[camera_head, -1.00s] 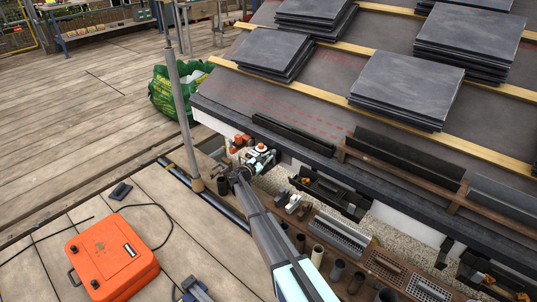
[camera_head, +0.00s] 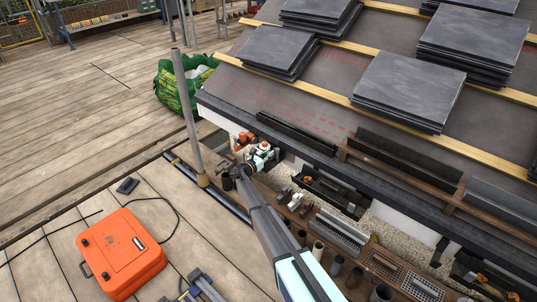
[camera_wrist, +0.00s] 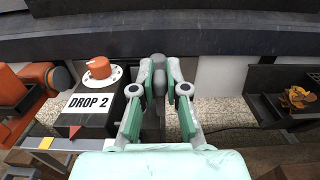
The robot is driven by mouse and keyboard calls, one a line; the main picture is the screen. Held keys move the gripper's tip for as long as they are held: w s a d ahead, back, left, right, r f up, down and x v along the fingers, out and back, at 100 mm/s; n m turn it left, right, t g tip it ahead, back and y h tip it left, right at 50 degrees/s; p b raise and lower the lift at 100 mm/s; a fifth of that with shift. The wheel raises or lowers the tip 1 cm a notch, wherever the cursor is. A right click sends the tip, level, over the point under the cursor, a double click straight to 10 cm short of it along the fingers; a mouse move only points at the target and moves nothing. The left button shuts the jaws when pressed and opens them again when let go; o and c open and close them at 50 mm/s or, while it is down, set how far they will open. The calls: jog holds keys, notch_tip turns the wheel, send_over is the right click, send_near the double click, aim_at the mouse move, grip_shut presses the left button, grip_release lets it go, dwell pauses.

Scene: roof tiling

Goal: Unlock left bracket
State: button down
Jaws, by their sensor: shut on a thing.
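My gripper (camera_wrist: 158,75) is under the dark eave edge, with its green and grey fingers closed around a dark grey, rounded upright piece (camera_wrist: 159,62). This piece looks like a lever or handle; I cannot tell for certain that it belongs to the left bracket, or whether it is locked. In the head view my gripper (camera_head: 263,153) is at the left end of the eave, and its fingertips are too small to make out. A black box labelled DROP 2 (camera_wrist: 89,102), with an orange knob (camera_wrist: 99,68) on a white disc, stands just left of my fingers.
Orange parts (camera_wrist: 38,76) lie further left. A black tray (camera_wrist: 280,108) with a brownish-orange item sits right of my gripper. A grey upright pole (camera_head: 188,110) stands left of the arm. Slate stacks (camera_head: 410,90) lie on the roof. An orange case (camera_head: 120,252) is on the deck.

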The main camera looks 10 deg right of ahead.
jog(key=c, duration=1.2)
grip_release()
jog(key=shift+o, duration=0.2)
jog(key=v, duration=1.2)
